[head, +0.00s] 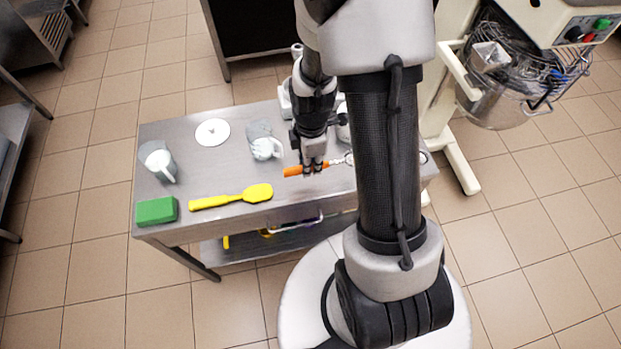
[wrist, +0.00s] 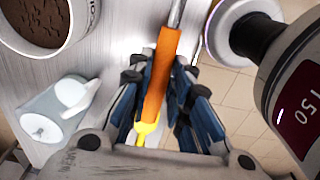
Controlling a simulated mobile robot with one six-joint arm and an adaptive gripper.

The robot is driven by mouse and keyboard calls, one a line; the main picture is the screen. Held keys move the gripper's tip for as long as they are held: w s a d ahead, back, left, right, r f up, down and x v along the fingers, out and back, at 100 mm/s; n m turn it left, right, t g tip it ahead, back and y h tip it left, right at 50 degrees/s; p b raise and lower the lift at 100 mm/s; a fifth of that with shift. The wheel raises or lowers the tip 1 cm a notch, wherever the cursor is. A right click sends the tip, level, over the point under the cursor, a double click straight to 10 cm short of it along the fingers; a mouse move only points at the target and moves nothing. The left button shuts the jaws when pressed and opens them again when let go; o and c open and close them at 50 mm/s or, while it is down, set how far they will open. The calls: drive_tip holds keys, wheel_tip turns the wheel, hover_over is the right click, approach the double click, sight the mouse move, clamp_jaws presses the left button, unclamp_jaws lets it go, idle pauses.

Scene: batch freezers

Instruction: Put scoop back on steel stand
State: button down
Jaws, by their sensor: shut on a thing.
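The scoop shows an orange handle (head: 293,170) and a grey metal shaft. My gripper (head: 312,168) is shut on the handle, above the steel table. In the wrist view, the handle (wrist: 161,75) runs up between the fingers of my gripper (wrist: 165,95), and the shaft leaves the top of the picture. The scoop's far end is mostly hidden behind my arm in the head view. I cannot make out the steel stand; it may be behind my arm.
The steel table (head: 215,165) bears a yellow spatula (head: 230,197), a green sponge (head: 156,210), a white disc (head: 212,132) and two clear jugs (head: 158,160) (head: 264,145). A tub of brown stuff (wrist: 40,22) shows in the wrist view. A mixer (head: 500,100) stands at right.

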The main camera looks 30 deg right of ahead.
sight(310, 183)
drive_tip(key=shift+f+b, duration=0.95)
drive_tip(key=shift+f, duration=2.45)
drive_tip(key=shift+f, duration=0.15)
drive_tip(key=c, duration=1.5)
unclamp_jaws()
